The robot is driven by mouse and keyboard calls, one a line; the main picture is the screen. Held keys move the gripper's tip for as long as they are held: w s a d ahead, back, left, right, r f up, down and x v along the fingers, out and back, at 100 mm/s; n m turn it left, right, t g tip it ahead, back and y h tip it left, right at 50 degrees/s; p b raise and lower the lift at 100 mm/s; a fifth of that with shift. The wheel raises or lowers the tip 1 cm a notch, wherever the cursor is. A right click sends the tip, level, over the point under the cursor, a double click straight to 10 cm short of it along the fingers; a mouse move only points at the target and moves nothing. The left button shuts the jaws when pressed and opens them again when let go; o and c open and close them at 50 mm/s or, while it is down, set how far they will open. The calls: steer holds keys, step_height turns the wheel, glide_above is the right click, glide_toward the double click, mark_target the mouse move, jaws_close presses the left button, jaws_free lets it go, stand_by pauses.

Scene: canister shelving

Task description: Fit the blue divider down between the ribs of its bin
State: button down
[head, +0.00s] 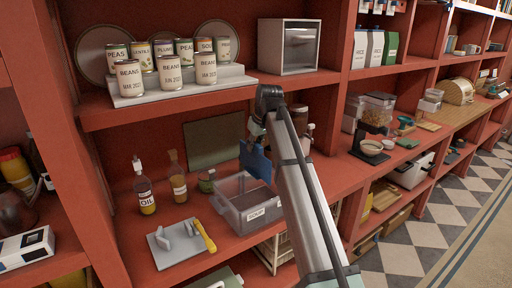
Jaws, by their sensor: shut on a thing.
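The blue divider (256,162) is a flat panel, held upright and a little tilted above the bin. My gripper (257,143) is shut on its upper edge; the fingertips are partly hidden by my arm. The bin (232,222) is a clear grey plastic box with a label on its front, on the red counter below the divider. The divider appears above the bin's right back part and apart from it. The ribs inside are too small to make out, and my arm hides the bin's right side.
A grey board (179,245) with a yellow-handled tool (205,235) lies left of the bin. An oil bottle (144,188) and another bottle (177,177) stand behind. Above, a shelf (180,111) holds several cans on a white riser (178,90).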

stand_by(0.3)
steer(key=b, duration=0.1)
glide_above(255, 172)
steer(key=shift+w+a+f, duration=0.1)
steer(key=shift+w+f, duration=0.15)
steer(key=shift+f, duration=1.2)
steer(key=shift+w+f, duration=0.2)
steer(key=shift+f, duration=1.25)
steer(key=shift+p, duration=0.3)
